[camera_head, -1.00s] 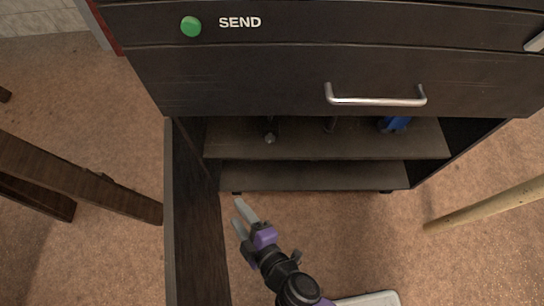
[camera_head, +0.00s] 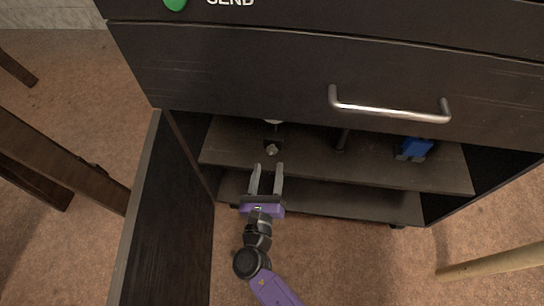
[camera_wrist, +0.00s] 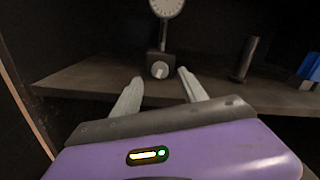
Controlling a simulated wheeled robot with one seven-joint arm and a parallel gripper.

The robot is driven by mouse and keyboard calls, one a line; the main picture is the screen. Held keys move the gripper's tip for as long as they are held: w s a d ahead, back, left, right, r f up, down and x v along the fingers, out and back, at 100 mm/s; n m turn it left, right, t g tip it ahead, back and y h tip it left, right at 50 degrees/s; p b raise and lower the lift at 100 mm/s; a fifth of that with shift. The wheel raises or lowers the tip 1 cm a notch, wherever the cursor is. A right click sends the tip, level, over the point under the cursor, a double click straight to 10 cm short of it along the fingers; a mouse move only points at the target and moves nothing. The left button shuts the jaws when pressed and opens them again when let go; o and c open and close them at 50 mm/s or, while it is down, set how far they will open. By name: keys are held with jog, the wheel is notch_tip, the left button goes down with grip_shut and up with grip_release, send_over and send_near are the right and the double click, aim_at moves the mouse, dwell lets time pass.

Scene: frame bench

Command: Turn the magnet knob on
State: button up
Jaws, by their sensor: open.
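The magnet knob (camera_wrist: 160,70) is a small light round knob on the front of a dark block, under a round white dial (camera_wrist: 166,7). In the head view the knob (camera_head: 272,150) sits on the cabinet shelf, with only a sliver of the dial visible below the drawer. My gripper (camera_head: 266,166) is open and empty, just in front of the knob and apart from it. In the wrist view its two fingers (camera_wrist: 158,79) stand on either side of the knob.
A dark upright cylinder (camera_wrist: 244,58) and a blue object (camera_head: 415,148) stand on the shelf (camera_head: 310,160) to the right. A drawer with a metal handle (camera_head: 390,111) overhangs the shelf. The open cabinet door (camera_head: 165,215) is close on the left.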

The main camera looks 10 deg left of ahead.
aim_at(271, 152)
jog(key=shift+w+b, duration=0.65)
jog(key=shift+w, duration=2)
grip_shut()
